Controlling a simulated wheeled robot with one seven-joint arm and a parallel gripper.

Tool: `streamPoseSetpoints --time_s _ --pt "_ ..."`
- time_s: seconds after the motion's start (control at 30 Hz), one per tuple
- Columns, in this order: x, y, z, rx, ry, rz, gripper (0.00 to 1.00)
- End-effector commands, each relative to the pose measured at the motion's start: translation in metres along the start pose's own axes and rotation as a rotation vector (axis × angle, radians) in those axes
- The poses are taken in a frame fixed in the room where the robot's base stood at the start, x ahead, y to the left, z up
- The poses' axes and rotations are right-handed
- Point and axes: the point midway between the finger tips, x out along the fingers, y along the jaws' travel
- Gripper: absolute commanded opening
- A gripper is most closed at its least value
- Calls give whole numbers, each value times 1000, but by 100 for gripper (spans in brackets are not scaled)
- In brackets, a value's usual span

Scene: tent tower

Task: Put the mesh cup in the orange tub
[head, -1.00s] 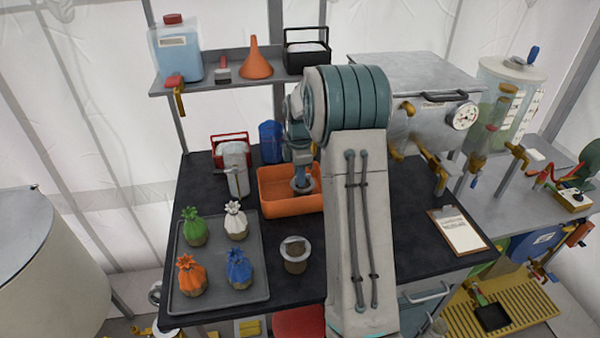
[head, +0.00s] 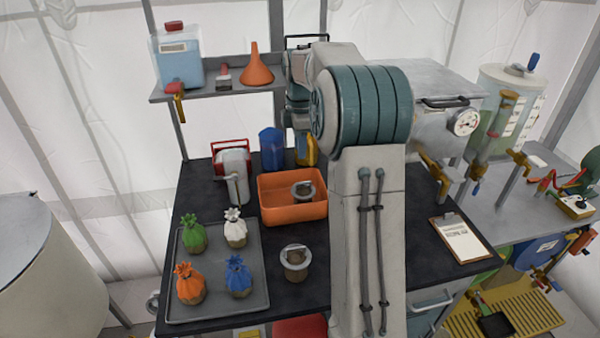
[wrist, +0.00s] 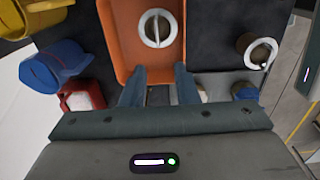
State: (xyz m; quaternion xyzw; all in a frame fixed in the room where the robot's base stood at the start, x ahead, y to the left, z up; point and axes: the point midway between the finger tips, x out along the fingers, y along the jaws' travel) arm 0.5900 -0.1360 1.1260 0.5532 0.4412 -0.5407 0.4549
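The orange tub (head: 278,214) stands on the dark table and also shows at the top of the wrist view (wrist: 115,45). A round grey-rimmed cup with a bar handle (head: 303,191), which looks like the mesh cup, sits inside the tub, toward its right side. It also shows in the wrist view (wrist: 158,28), apart from my fingers. A similar cup with brown contents (head: 295,262) stands on the table in front of the tub. My gripper (wrist: 159,76) is open and empty, with its two blue-grey fingers apart. It is above the tub's back area.
A grey tray (head: 250,297) with several colourful tied bundles is at front left. A red-and-white device (head: 233,170), a blue container (head: 271,148) and a yellow one (head: 306,150) stand by the tub. A shelf (head: 215,90) hangs behind; a clipboard (head: 460,240) lies at right.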

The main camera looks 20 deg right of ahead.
Motion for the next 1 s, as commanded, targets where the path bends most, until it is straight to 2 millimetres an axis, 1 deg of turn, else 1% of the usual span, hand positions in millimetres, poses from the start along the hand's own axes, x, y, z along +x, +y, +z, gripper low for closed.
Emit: streamPoseSetpoints --time_s 0.07,0.17,0.33,0.47,0.5,0.63,0.77,1.0 --pt "-7 -7 -5 27 -2 7 27" --pt "-16 -24 -15 98 -6 24 27" --pt "-33 -67 -35 286 -6 64 27" --pt "-41 -103 -47 438 4 94 27" --pt "-42 -114 -51 484 9 102 27" --pt "-44 -152 -60 635 31 130 27" --pt "-42 -190 -67 788 60 153 27" --pt "-27 -259 -74 1067 132 181 27"
